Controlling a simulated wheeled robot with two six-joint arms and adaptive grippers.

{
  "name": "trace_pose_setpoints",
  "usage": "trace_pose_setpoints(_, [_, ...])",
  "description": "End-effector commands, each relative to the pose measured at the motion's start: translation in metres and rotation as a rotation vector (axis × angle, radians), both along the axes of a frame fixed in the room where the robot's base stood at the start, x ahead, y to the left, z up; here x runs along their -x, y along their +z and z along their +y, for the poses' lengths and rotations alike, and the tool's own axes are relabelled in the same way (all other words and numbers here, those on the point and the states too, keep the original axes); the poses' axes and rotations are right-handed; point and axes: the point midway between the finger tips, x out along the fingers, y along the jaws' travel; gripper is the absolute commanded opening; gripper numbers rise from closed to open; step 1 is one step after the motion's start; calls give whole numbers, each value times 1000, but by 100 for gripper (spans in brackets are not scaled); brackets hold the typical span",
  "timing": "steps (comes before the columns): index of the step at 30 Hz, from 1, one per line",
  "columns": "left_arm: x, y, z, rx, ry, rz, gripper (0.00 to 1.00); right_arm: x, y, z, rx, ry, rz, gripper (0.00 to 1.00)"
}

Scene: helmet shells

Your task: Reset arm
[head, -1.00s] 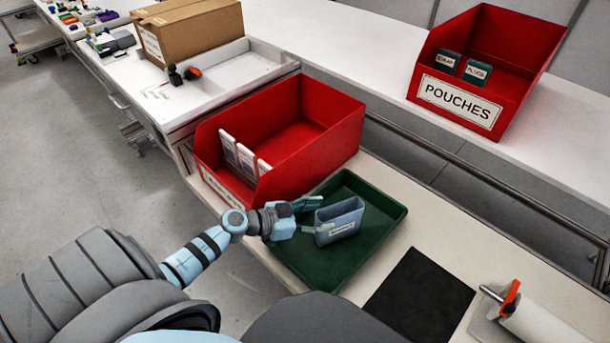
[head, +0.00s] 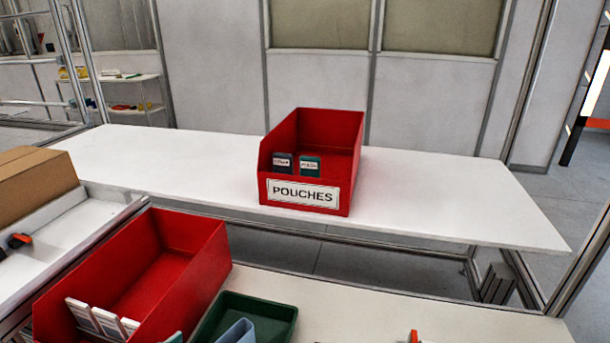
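The task names no object, only the arm. Of my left gripper, only a small teal fingertip (head: 174,338) seems to show at the bottom edge, beside the near red bin (head: 175,262). The rest of it is cut off, so its opening is hidden. Right of it, the top of a blue-grey pouch (head: 238,332) shows in the green tray (head: 268,306). My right gripper is not in view.
A red bin labelled POUCHES (head: 312,190) with two dark pouches stands on the far white table (head: 440,200). The near bin holds several white cards (head: 100,320). A cardboard box (head: 35,185) is at the left. The far table is clear beside its bin.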

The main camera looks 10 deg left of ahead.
Motion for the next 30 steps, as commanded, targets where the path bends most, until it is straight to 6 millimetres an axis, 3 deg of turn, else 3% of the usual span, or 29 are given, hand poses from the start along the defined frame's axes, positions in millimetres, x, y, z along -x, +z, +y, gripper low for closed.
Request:
trace_pose_setpoints(3, [-3,28,21,-29,328,-82,56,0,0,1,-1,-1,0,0])
trace_pose_setpoints(6, [24,19,42,-86,586,57,56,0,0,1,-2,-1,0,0])
trace_pose_setpoints(8, [47,4,43,-116,665,189,56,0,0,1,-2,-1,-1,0])
trace_pose_setpoints(11, [88,-19,30,-158,698,424,56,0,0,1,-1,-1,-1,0])
trace_pose_setpoints(15, [143,-40,-5,-204,612,708,56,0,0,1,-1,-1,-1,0])
trace_pose_setpoints(21, [210,-45,-61,-245,365,993,56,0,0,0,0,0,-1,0])
trace_pose_setpoints(25, [201,-88,-54,-253,374,1025,56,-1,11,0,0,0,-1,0])
trace_pose_setpoints(30, [203,-148,-47,-256,383,1062,56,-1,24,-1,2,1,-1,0])
